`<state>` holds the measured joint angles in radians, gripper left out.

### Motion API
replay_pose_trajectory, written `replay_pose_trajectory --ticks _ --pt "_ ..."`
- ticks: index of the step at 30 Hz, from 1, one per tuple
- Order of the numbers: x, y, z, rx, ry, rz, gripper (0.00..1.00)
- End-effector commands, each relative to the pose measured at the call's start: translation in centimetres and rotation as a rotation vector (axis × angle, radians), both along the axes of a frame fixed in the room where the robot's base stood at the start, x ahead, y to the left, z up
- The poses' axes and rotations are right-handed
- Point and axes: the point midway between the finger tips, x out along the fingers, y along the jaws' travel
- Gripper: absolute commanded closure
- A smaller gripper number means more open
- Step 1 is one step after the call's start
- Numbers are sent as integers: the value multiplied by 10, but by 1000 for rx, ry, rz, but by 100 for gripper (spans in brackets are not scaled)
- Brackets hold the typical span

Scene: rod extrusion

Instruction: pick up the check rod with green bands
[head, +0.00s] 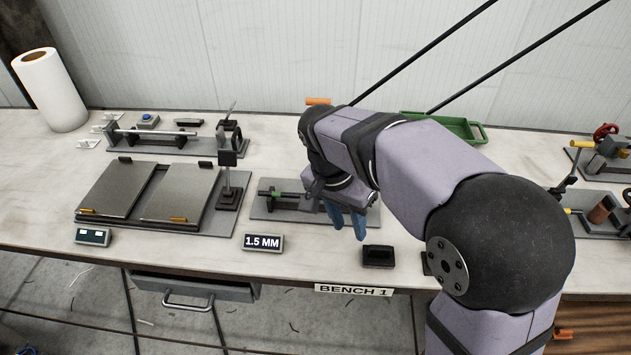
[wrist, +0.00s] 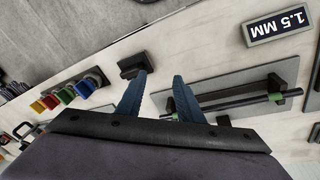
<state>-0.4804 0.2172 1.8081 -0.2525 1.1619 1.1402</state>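The check rod (head: 268,193) is dark with green bands and lies across holders on a grey plate (head: 262,214). In the wrist view the rod (wrist: 240,101) runs to the right of my fingers, with a green band near each end. My gripper (head: 347,234) has blue fingers pointing down over the right part of the plate, hiding the rod's right end in the head view. In the wrist view my gripper (wrist: 159,76) is open, its fingers apart with nothing seen between them. The right finger overlaps the rod's near end in the picture; contact cannot be told.
A small black block (head: 378,256) sits right of the plate. A 1.5 MM sign (head: 263,242) stands in front. Two flat plates (head: 150,190) and an upright gauge (head: 228,175) stand left. A green tray (head: 445,127) is behind my arm. Coloured pieces (wrist: 68,95) show in the wrist view.

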Motion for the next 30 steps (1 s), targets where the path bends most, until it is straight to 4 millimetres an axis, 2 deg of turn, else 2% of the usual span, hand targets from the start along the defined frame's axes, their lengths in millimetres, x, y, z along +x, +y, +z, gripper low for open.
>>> replay_pose_trajectory --ticks 1,6,12,16,22,30 --pt "19 10 15 39 -22 -139 67" --pt "68 39 33 161 -80 -572 67" --pt "102 58 43 247 -103 -891 67" --pt "112 63 45 272 -107 -980 67" --pt "114 64 43 278 -107 -1008 67" --pt "115 64 25 277 -107 -1005 67"
